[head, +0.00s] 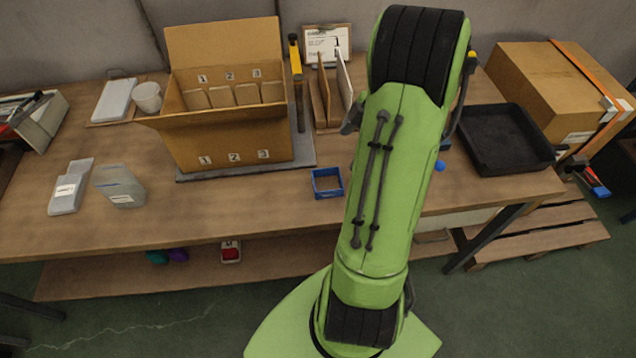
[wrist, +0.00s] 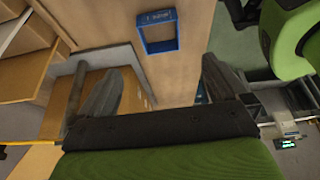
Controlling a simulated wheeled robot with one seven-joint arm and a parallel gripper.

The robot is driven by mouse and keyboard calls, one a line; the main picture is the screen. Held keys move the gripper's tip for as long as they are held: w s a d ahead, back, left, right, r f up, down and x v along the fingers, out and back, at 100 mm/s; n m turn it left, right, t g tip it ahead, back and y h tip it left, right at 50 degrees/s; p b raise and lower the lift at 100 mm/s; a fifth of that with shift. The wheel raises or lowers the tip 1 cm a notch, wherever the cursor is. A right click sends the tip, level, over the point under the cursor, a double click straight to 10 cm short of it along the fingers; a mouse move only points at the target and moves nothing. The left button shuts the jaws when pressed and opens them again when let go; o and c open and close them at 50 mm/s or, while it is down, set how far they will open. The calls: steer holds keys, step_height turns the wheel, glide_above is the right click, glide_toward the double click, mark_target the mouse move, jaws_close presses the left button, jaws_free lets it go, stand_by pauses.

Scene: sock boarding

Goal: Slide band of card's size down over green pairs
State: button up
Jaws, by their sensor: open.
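A blue rectangular band (head: 328,193) lies on the table near its front edge, just left of my arm. It also shows in the wrist view (wrist: 158,47), with a label on one side, beyond my fingertips and apart from them. My gripper (wrist: 162,68) is open and empty, its dark fingers spread over the table. In the head view my arm hides most of the gripper. A white card (head: 322,42) on a clipboard stands at the back; its print is too small to read. I cannot pick out any green pairs on the table.
An open cardboard box (head: 225,133) numbered 1, 2, 3 stands left of the band. Upright wooden dividers (head: 323,98) stand behind the band. A black tray (head: 505,155) is at right. The table front between packs and band is clear.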

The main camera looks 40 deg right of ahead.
mark_target(324, 187)
steer(key=b+x, duration=0.3)
steer(key=x, duration=1)
steer(key=shift+s+f, duration=0.1)
steer(key=shift+f, duration=0.25)
steer(key=shift+r, duration=0.1)
steer(key=c, duration=0.9)
